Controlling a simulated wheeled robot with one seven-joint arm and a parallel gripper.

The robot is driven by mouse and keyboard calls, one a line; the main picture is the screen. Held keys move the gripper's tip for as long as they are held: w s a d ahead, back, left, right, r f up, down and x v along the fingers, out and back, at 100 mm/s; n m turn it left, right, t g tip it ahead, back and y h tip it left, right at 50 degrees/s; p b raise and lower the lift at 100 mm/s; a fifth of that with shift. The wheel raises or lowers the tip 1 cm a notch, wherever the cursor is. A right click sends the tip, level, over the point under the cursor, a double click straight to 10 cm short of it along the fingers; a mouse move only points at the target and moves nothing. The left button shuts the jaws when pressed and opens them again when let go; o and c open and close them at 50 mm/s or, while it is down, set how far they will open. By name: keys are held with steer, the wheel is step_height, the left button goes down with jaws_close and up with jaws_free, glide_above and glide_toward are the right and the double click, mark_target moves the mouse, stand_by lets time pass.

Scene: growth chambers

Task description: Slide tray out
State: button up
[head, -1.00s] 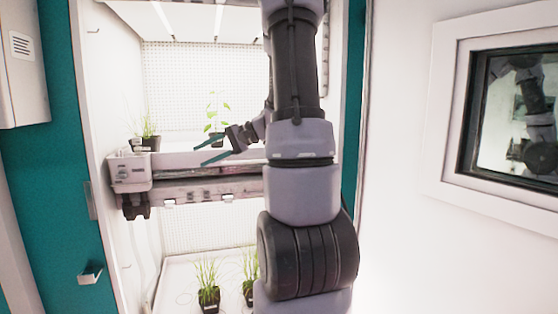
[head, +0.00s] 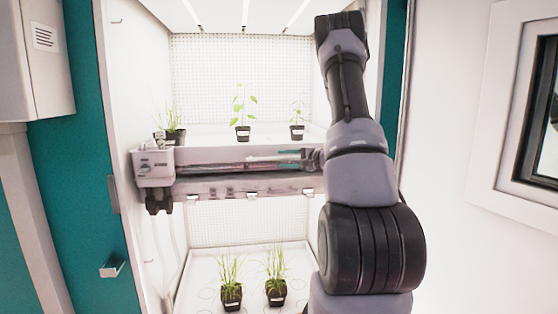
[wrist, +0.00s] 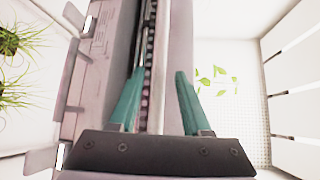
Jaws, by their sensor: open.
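The upper tray (head: 215,141) is white and sits level on the upper shelf of the open chamber, with several potted plants on it. Its front edge runs above a pale shelf rail (head: 228,187). My gripper (head: 279,160) is at the right part of this front edge, partly hidden by my arm. In the wrist view, my gripper's two teal fingers (wrist: 158,75) are spread apart. A long pale lip (wrist: 177,45) runs lengthwise between them. I cannot tell whether either finger touches it.
A boxy mechanism (head: 153,165) juts out at the left end of the rail. Below, a lower tray (head: 200,262) holds two grassy pots. The right white wall with a window frame (head: 510,120) stands beside my arm.

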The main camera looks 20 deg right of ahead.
mark_target(280, 159)
steer(key=shift+x, duration=1.55)
steer(key=shift+a, duration=0.1)
steer(key=shift+s, duration=0.1)
jaws_close()
